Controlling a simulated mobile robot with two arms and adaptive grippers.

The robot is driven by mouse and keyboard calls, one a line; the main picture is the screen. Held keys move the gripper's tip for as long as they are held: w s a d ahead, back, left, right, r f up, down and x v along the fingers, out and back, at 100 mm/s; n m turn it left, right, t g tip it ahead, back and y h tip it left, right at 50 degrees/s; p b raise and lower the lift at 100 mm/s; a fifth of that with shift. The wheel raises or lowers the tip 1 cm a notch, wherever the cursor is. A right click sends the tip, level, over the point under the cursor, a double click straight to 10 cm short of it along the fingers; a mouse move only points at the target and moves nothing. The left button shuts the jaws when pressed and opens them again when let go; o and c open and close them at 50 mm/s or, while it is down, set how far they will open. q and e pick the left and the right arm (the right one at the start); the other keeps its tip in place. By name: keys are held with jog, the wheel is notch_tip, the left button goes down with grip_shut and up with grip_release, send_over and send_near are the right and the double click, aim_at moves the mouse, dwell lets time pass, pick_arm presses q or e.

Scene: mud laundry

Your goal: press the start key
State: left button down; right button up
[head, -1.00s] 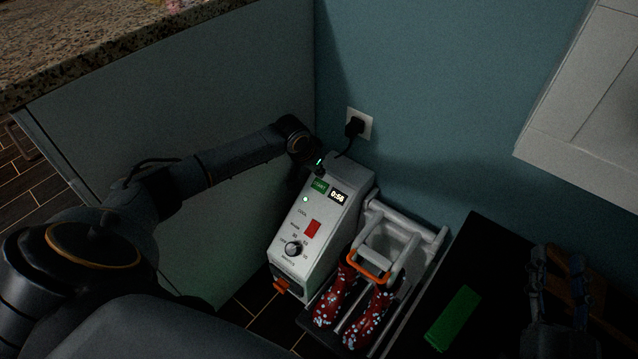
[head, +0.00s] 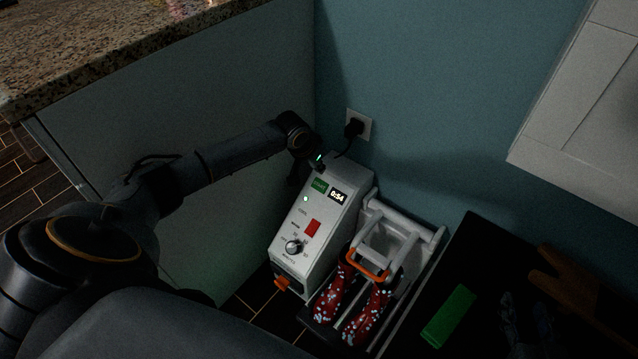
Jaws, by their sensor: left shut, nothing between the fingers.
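The white control box (head: 325,215) stands against the blue wall, its sloped panel facing up. The green start key (head: 319,186) is at the panel's upper left, beside a display (head: 338,196) reading 0:54. A small light (head: 306,199) glows below the key. A red key (head: 312,228) and a black dial (head: 293,246) sit lower. My left gripper (head: 317,168) is shut and empty, just above the start key; its tips are dark, and I cannot tell if they touch it.
A white rack (head: 425,240) right of the box carries red spotted boots (head: 365,315) with an orange clip (head: 366,266). A dark surface holds a green block (head: 449,316) and a brown wooden object (head: 570,290). A plug (head: 354,127) is in the wall socket above.

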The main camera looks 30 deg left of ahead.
jog(key=shift+s+d+f+g+h+p, duration=0.25)
jog(key=shift+s+d+f+g, duration=0.1)
jog(key=shift+s+f+g, duration=0.5)
jog(key=shift+s+d+f+g+h+p, duration=0.2)
jog(key=shift+s+d+f+g, duration=0.3)
jog(key=shift+s+f, duration=0.4)
jog(key=shift+s+d+f+g+h+p, duration=0.15)
jog(key=shift+s+d+f+g+p, duration=0.1)
jog(key=shift+s+f+g, duration=0.65)
jog(key=shift+f, duration=0.1)
